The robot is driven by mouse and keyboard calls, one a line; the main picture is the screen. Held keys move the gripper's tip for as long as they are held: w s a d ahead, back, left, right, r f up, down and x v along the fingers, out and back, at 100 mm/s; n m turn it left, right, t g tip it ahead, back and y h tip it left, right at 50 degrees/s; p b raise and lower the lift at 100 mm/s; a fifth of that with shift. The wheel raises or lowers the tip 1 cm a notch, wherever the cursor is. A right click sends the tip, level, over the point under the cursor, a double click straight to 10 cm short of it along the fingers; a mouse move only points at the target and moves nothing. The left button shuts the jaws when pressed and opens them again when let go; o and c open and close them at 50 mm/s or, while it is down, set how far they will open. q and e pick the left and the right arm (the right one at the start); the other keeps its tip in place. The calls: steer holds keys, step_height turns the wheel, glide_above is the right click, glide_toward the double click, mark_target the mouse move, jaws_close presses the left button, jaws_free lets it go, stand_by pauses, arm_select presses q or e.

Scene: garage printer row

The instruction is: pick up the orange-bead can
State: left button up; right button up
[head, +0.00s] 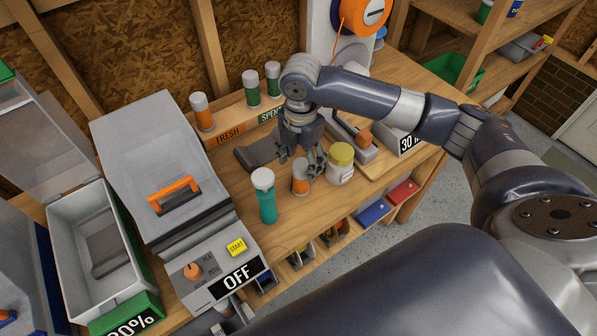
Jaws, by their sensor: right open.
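A small can with orange contents and a grey top (301,182) stands upright on the wooden bench (292,228). My right gripper (303,167) is open and comes down over this can from behind. Its fingers hang at the can's upper part, one on either side, and partly cover its top. I cannot tell whether they touch it. A similar orange can (204,118) stands at the back on the strip marked FRESH. My left gripper is out of view.
A teal bottle with a white cap (267,202) stands left of the gripper; a cream jar with a yellow lid (340,163) stands close on its right. Green cans (252,90) stand on the SPENT strip. A grey machine marked OFF (165,155) fills the left.

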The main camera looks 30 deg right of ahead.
mark_target(301, 179)
steer(key=f, duration=0.1)
steer(key=f+p, duration=0.1)
steer(key=f, duration=0.1)
steer(key=shift+s, duration=0.3)
step_height(301, 179, down, 4)
steer(key=shift+f+p, duration=0.1)
steer(key=shift+p, duration=0.4)
steer(key=c, duration=1.1)
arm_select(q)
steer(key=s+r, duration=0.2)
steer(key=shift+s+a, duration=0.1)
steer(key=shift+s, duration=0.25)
arm_select(e)
steer(key=shift+c, duration=0.5)
